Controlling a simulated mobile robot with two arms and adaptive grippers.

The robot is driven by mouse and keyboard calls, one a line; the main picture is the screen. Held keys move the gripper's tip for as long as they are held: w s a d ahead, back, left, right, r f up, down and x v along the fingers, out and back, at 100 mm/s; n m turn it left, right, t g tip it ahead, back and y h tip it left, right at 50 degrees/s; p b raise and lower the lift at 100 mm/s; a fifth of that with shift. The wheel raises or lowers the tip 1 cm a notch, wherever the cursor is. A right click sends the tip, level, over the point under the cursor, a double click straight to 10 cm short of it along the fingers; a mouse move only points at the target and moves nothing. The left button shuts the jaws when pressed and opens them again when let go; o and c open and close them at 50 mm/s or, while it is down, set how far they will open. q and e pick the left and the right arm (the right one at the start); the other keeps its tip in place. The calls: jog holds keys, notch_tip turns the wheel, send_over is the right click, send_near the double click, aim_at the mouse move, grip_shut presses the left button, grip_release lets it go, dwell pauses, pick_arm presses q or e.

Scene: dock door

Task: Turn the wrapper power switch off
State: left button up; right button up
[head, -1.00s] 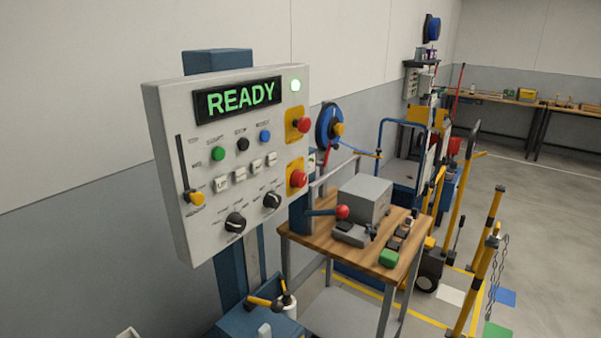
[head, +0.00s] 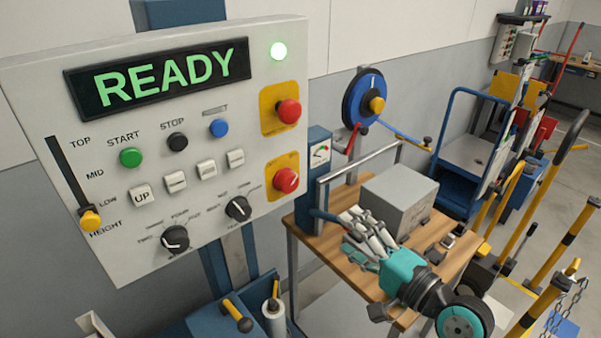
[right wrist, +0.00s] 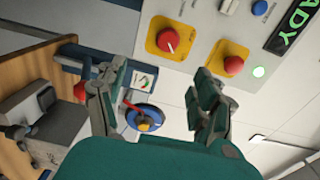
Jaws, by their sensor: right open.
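The wrapper control panel (head: 215,130) fills the left of the head view, its display reading READY and a green lamp lit. The red rotary switch (head: 286,180) sits on a yellow plate at the panel's lower right; its pointer mark shows in the right wrist view (right wrist: 168,40). A red mushroom button (head: 289,111) is on the yellow plate above it. My right gripper (head: 362,230) is open and empty, to the right of and below the switch, apart from it. In the right wrist view its fingers (right wrist: 160,75) point toward the panel. My left gripper is not in view.
Two black dials (head: 175,239) and several buttons share the panel, with a yellow-tipped height slider (head: 90,219) at left. A wooden bench (head: 345,262) with a grey box (head: 398,200) stands below my gripper. A blue reel (head: 364,98) hangs on the wall behind.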

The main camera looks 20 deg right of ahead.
jog(key=r, duration=0.1)
jog(key=p, duration=0.2)
send_near(291, 185)
jog(key=x, duration=0.8)
jog(key=shift+w+r, duration=0.1)
jog(key=shift+w, duration=0.1)
jog(key=shift+w+a, duration=0.3)
jog(key=shift+w, duration=0.3)
jog(key=shift+c, duration=0.3)
jog(key=c, duration=1.1)
jog(key=shift+c, duration=0.2)
